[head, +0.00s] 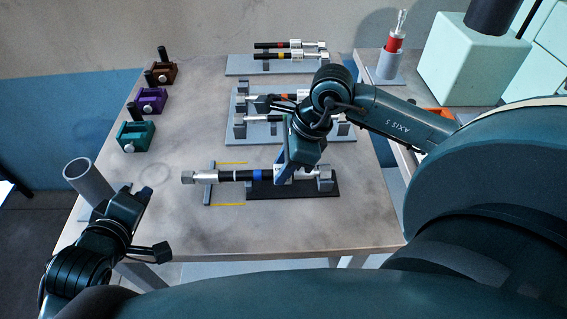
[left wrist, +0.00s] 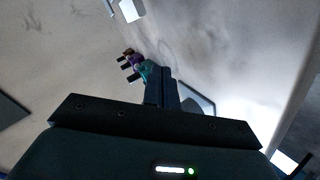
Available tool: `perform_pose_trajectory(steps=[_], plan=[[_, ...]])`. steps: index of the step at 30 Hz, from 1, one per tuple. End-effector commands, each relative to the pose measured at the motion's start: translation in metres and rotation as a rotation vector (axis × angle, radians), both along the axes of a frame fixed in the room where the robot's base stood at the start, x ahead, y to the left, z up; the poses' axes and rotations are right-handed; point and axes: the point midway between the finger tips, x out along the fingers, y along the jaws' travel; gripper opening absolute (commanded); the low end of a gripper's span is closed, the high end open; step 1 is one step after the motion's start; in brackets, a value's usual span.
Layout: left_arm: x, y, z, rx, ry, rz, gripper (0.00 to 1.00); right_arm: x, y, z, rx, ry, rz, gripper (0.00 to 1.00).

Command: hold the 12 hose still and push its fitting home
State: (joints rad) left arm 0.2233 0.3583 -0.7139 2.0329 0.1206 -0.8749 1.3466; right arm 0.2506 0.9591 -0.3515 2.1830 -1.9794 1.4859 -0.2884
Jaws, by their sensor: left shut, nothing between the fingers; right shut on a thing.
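The hose with the blue band (head: 258,175) lies across the front of the table, black with a metal piece at its right end. A silver fitting (head: 188,177) sits at its left end, beside a small grey stand (head: 208,182); I cannot tell how far it is seated. The number on the hose is too small to read. My right gripper (head: 284,177) is shut on the hose from above, right of the blue band; its fingertips are partly hidden. My left gripper (head: 142,193) is shut and empty, left of the fitting and apart from it; its fingers show in the left wrist view (left wrist: 161,88).
A black base (head: 285,195) lies under the hose. Other hoses lie on grey racks (head: 240,66) behind. Teal (head: 136,136), purple (head: 151,100) and brown (head: 163,73) blocks line the left edge. A grey tube (head: 88,182) stands near my left gripper.

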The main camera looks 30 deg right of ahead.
Motion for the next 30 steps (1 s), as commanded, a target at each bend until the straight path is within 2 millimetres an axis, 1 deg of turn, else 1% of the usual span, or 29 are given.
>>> perform_pose_trajectory(steps=[1,6,10,15,17,20,24,30], plan=[[0.009,-0.012,0.007,0.026,0.001,-0.046,0.00,0.001,0.000,0.001,0.001,-0.003,-0.001,0.00],[0.023,-0.050,0.019,0.141,0.035,-0.215,0.00,0.001,0.000,0.001,0.001,-0.003,-0.001,0.00],[0.030,-0.071,0.029,0.253,0.060,-0.341,0.00,0.001,0.000,0.001,0.001,-0.003,-0.001,0.00],[0.029,-0.091,0.038,0.427,0.116,-0.510,0.00,0.001,0.000,0.001,0.001,-0.003,-0.001,0.00],[0.028,-0.094,0.041,0.496,0.140,-0.566,0.00,0.001,0.000,0.001,0.001,-0.003,-0.001,0.00],[0.028,-0.094,0.048,0.617,0.184,-0.646,0.00,0.001,0.000,0.001,0.001,-0.003,-0.001,0.00],[0.030,-0.084,0.061,0.774,0.250,-0.727,0.00,0.001,0.000,0.001,0.000,-0.002,-0.001,0.00],[0.034,-0.067,0.082,0.921,0.326,-0.784,0.00,0.001,0.000,0.000,0.000,-0.002,-0.001,0.00]])
